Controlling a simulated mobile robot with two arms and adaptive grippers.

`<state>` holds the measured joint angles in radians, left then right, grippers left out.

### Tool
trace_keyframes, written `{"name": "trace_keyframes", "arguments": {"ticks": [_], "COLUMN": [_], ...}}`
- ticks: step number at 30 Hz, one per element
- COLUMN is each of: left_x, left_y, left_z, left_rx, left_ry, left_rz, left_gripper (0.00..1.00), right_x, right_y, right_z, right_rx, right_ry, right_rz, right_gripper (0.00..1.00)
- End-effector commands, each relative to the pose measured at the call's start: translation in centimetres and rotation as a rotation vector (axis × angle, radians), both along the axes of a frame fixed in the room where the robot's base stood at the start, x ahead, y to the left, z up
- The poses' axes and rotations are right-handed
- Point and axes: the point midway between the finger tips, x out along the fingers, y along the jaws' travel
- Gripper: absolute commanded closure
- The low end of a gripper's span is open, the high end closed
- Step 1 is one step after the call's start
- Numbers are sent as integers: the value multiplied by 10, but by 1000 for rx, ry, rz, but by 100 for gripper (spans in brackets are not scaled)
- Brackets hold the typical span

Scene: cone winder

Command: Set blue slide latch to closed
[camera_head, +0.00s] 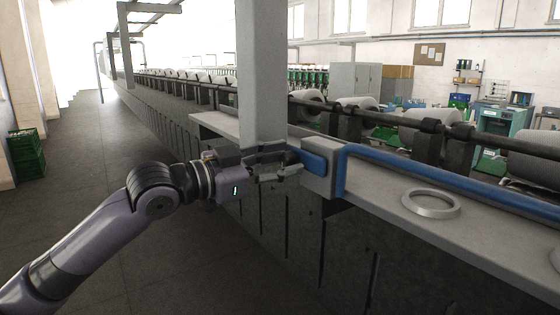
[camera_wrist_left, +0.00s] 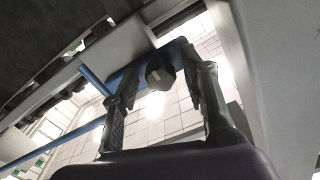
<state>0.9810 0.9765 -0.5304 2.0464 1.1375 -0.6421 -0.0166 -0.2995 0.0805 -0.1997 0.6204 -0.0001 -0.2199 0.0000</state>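The blue slide latch (camera_head: 313,160) is a short blue bar at the left of a grey block on the machine's front rail. A dark round knob (camera_wrist_left: 160,73) sticks out from the blue bar, which also shows behind it in the left wrist view (camera_wrist_left: 123,78). My left gripper (camera_head: 289,164) is at the latch, partly covering its knob in the head view. In the left wrist view its two fingers (camera_wrist_left: 162,90) stand apart on either side of the knob, with gaps visible, so it is open. My right gripper is not in view.
A grey post (camera_head: 262,70) rises just behind my left gripper. A blue rail (camera_head: 440,180) runs right from the grey block (camera_head: 322,182). A white ring (camera_head: 431,213) lies on the machine's ledge. Green crates (camera_head: 26,152) stand far left; the aisle floor is clear.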

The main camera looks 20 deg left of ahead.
Motion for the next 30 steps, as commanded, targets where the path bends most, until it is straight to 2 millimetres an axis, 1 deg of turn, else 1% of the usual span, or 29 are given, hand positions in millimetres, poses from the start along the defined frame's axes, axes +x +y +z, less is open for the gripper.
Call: {"name": "trace_keyframes", "arguments": {"ticks": [2, 17, 30], "left_x": [0, 0, 0], "left_y": [0, 0, 0], "left_z": [0, 0, 0], "left_rx": [0, 0, 1], "left_ry": [0, 0, 1], "left_rz": [0, 0, 0], "left_gripper": [66, 100, 100], "right_x": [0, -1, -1], "right_y": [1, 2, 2], "right_z": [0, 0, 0], "right_rx": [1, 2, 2], "right_ry": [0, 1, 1], "right_rz": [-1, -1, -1], "right_gripper": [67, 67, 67]}}
